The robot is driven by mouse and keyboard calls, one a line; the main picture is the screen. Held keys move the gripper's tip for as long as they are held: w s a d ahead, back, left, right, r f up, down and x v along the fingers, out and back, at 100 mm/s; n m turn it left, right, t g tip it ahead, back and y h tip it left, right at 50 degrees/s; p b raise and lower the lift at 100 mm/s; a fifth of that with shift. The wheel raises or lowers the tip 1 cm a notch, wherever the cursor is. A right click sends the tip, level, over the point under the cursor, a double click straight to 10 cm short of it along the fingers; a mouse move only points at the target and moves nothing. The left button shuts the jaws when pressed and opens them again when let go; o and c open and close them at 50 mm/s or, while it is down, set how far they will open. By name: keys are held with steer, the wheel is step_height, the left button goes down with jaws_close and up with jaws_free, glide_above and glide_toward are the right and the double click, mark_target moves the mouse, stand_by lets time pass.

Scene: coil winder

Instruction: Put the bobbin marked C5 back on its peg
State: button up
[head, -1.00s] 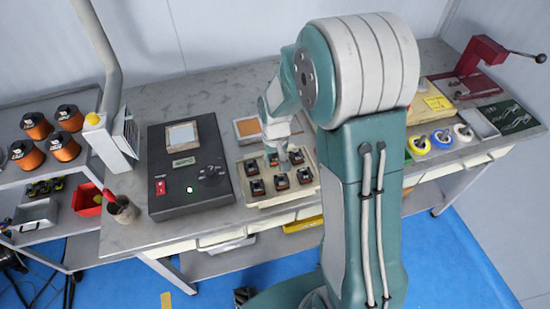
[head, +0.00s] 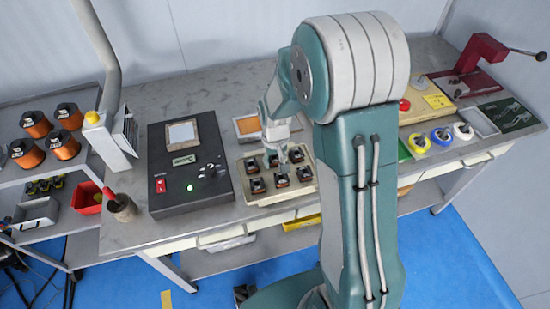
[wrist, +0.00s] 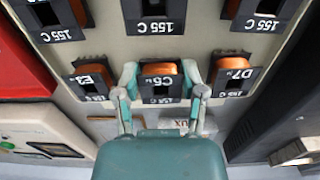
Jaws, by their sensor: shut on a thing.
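The bobbin marked C5 (wrist: 160,72) has an orange winding and a black label that reads upside down in the wrist view. My gripper (wrist: 163,88) has one finger on each side of it and is shut on it. The bobbin is in line with bobbins E3 (wrist: 92,75) and D7 (wrist: 234,72). In the head view my gripper (head: 277,158) is at the middle of the far row of the pale bobbin tray (head: 262,199). The peg under C5 is hidden, and I cannot tell whether the bobbin is seated or slightly raised.
Several more bobbins stand in the tray's nearer row. A black tester box (head: 190,205) is just left of the tray, and an orange-topped block (head: 247,126) lies behind it. Coloured spools (head: 441,136) and a red press (head: 478,55) are at the right.

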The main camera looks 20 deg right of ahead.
steer(key=shift+f, duration=0.25)
steer(key=o, duration=1.2)
steer(key=shift+o, duration=0.2)
step_height(320, 180, up, 12)
steer(key=shift+f, duration=0.1)
